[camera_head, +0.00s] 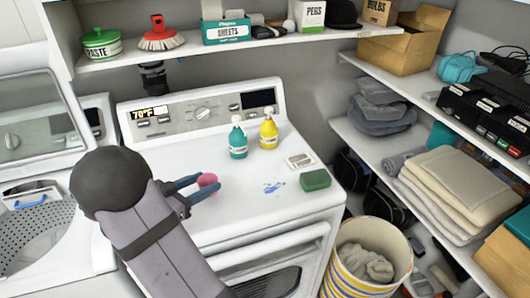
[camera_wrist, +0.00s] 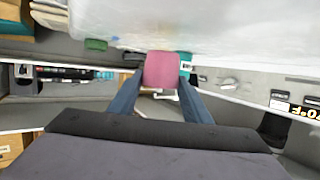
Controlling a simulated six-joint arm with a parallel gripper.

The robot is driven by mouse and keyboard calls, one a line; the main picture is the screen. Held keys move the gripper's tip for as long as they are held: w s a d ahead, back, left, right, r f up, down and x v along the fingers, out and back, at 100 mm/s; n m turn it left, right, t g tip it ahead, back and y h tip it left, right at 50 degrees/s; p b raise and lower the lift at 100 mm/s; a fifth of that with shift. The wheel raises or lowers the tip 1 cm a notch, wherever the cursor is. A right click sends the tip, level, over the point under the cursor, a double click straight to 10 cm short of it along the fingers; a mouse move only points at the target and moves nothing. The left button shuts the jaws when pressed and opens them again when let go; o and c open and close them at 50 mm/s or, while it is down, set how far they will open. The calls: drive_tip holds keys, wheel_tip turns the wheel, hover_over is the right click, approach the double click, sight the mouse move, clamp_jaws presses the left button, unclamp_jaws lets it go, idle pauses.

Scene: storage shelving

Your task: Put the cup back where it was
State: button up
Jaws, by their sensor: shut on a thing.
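The pink cup (camera_head: 207,180) is between the two blue fingers of my gripper (camera_head: 208,184), over the left part of the white machine's top (camera_head: 185,160). In the wrist view, the cup (camera_wrist: 162,71) sits at the fingertips, with a finger against each side. My gripper is shut on it. I cannot tell whether the cup touches the machine's top. Part of the cup is hidden by the fingers. A small blue wet patch (camera_head: 274,188) lies on the machine's top, to the right of the cup.
A teal bottle (camera_head: 238,143) and a yellow bottle (camera_head: 268,134) stand behind and right of the cup. A green block (camera_head: 316,180) and a small card (camera_head: 299,161) lie farther right. A striped basket (camera_head: 368,262) stands below. A shelf (camera_head: 235,47) hangs behind.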

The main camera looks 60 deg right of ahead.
drive_tip(key=s+d+r+p, duration=0.3)
drive_tip(key=s+d+p, duration=0.2)
drive_tip(key=s+d, duration=0.25)
drive_tip(key=s+d+n+t+p, duration=0.1)
drive_tip(key=s+p, duration=0.1)
drive_tip(key=s, duration=0.1)
drive_tip(key=s+d+f+n+t+p, duration=0.1)
drive_tip(key=s+p, duration=0.1)
drive_tip(key=s, duration=0.1)
drive_tip(key=s+d+f+n+t+p, duration=0.1)
drive_tip(key=s+p, duration=0.1)
drive_tip(key=s, duration=0.1)
drive_tip(key=shift+s+d+f+t, duration=0.25)
drive_tip(key=shift+s+d+t, duration=0.05)
drive_tip(key=shift+d+t, duration=0.1)
drive_tip(key=shift+n+t, duration=0.6)
drive_tip(key=shift+t, duration=0.2)
drive_tip(key=s+a+f+p, duration=0.2)
drive_tip(key=a+p, duration=0.1)
drive_tip(key=shift+s+a, duration=0.1)
drive_tip(key=shift+s, duration=0.25)
drive_tip(key=shift+s+a+f+p, duration=0.2)
drive_tip(key=shift+s+a+p, duration=0.1)
drive_tip(key=shift+a, duration=0.35)
drive_tip(key=shift+w, duration=0.1)
